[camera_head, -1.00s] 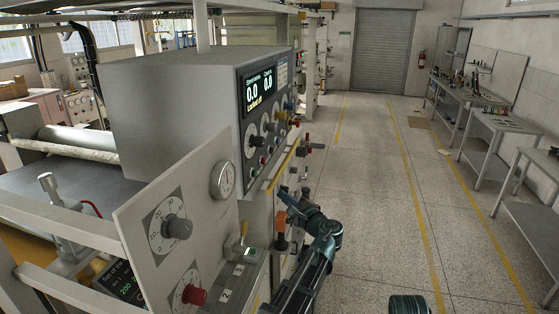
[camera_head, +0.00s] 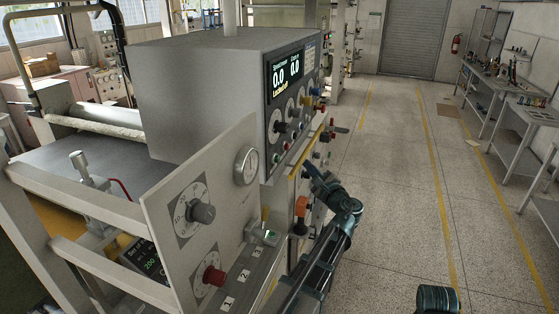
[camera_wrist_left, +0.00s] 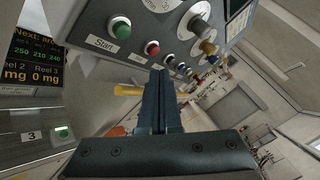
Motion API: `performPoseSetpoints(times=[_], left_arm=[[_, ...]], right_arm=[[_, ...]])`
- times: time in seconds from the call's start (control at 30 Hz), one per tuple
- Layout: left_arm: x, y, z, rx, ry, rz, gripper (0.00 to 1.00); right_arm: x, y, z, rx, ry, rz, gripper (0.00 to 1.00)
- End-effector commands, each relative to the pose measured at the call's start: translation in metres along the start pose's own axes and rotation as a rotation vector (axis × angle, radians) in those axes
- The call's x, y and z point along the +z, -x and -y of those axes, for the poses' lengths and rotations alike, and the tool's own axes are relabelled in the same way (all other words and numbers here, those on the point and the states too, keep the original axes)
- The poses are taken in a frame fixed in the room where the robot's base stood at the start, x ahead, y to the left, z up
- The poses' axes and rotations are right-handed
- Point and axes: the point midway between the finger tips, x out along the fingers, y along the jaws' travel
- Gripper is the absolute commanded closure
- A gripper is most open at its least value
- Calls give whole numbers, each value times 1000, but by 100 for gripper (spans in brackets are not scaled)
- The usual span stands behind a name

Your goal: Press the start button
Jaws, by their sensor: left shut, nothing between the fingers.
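The start button is a green round button (camera_wrist_left: 120,28) labelled "Start" on the grey control panel (camera_wrist_left: 90,20), at upper left in the left wrist view. A red button (camera_wrist_left: 152,47) sits to its right. My left gripper (camera_wrist_left: 160,73) is shut and empty, its dark fingers pointing towards the panel. The fingertips appear below the red button and to the right of and below the start button; I see no contact with either. In the head view my left gripper (camera_head: 311,170) is beside the machine's front, below its display (camera_head: 284,73). My right gripper is not in view.
A tilted dial plate (camera_head: 155,200) with a gauge (camera_head: 246,166) stands left of my left arm. An orange knob (camera_head: 302,207) and a yellow handle (camera_wrist_left: 128,90) are close to the gripper. Another green button (camera_wrist_left: 62,132) is at lower left. The floor aisle (camera_head: 390,180) is clear.

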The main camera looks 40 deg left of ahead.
Motion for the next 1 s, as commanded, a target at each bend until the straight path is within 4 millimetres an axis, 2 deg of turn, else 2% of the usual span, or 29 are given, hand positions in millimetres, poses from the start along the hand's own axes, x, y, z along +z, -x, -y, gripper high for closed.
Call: performPoseSetpoints(times=[0.43,1.0], left_arm=[[28,-38,-28,1,1,1,100],[33,-46,-33,0,1,0,100]], right_arm=[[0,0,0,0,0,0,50],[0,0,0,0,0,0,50]])
